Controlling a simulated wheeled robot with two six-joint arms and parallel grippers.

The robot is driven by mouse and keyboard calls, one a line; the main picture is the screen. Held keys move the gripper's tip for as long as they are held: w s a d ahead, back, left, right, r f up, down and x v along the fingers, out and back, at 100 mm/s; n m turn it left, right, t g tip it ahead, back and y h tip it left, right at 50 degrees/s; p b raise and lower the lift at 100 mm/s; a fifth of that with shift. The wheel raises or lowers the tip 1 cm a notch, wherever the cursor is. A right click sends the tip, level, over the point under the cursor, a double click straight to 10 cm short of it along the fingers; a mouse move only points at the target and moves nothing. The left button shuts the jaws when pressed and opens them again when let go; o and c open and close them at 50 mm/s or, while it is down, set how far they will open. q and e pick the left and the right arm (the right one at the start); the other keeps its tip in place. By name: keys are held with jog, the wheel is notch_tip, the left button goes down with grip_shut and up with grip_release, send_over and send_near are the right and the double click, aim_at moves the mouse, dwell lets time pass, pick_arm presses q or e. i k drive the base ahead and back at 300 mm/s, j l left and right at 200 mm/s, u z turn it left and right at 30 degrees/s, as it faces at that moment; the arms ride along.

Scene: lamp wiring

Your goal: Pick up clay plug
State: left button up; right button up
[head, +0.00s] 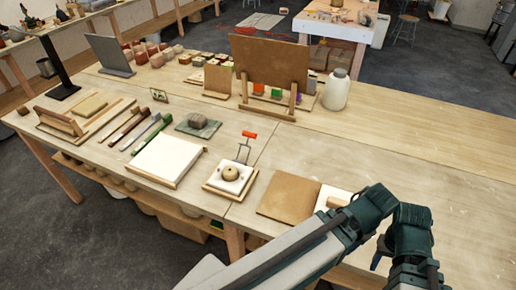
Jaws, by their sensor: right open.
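A small tan plug-like piece (337,202) lies on a white pad at the front right of the table, and it looks like the clay plug. A round beige clay piece with a dark hole (231,172) sits on a white tile farther left, so I cannot tell for certain which is the plug. My right gripper (384,256) is at the lower right, to the right of the small tan piece and apart from it. It is open, and its fingers are partly hidden by my own arm. My left gripper is out of view.
A brown board (290,196) lies left of the white pad. A red-tipped wire stand (246,142) rises behind the tile. A large upright brown panel (270,62) and a white bottle (336,90) stand farther back. The right side of the wooden table (435,150) is clear.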

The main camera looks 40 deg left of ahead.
aim_at(230, 173)
jog(key=k+u, duration=0.1)
jog(key=u, duration=0.3)
jog(key=k+u, duration=0.1)
jog(key=u, duration=0.25)
jog(key=k+u, duration=0.1)
jog(key=u, duration=0.7)
jog(key=i+j+z, duration=0.1)
jog(key=j+z, duration=0.4)
jog(key=i+j+z, duration=0.1)
jog(key=j+z, duration=0.2)
jog(key=z, duration=0.15)
